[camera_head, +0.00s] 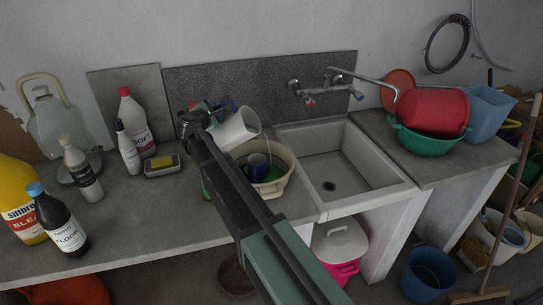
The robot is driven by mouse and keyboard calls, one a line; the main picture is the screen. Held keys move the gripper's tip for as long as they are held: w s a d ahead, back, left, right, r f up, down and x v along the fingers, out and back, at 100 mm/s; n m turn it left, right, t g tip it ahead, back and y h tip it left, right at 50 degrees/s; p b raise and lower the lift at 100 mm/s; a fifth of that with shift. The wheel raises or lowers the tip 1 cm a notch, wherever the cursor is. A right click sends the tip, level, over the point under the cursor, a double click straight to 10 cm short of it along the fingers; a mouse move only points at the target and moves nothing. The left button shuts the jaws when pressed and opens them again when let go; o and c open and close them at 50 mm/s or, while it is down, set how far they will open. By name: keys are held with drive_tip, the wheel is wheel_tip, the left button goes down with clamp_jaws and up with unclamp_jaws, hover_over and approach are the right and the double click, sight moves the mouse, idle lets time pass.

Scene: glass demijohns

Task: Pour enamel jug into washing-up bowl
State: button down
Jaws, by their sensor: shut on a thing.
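The white enamel jug (237,130) is held in the air, tilted with its upper end toward the right. My gripper (205,118) is shut on it at its left side; my arm hides part of the grip. The cream washing-up bowl (284,182) stands on the counter just left of the sink, below and right of the jug. A dark blue mug (258,166) shows inside the bowl. My arm covers the bowl's left part.
The sink (345,165) and its tap (335,84) are right of the bowl. A green basin (425,142) with a red bowl (435,110) is beyond. Bottles, a sponge dish (162,170) and a glass demijohn (62,125) stand left.

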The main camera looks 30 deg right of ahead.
sight(234, 114)
drive_tip(key=shift+s+d+r+m+y+p, duration=0.3)
drive_tip(key=shift+s+d+r+m+p, duration=0.2)
drive_tip(key=shift+d+r+m+p, duration=0.3)
idle(1.0)
drive_tip(key=shift+s+d+f+m+y+b, duration=0.3)
drive_tip(key=shift+s+d+f+m, duration=0.25)
drive_tip(key=shift+d+m, duration=0.25)
idle(1.6)
drive_tip(key=shift+s+d+f+m+b, duration=0.3)
drive_tip(key=shift+s+d, duration=0.2)
drive_tip(key=shift+d, duration=0.25)
drive_tip(key=shift+s+d+f+m+b, duration=0.25)
drive_tip(key=shift+s+d, duration=0.2)
drive_tip(key=shift+d, duration=0.3)
idle(0.6)
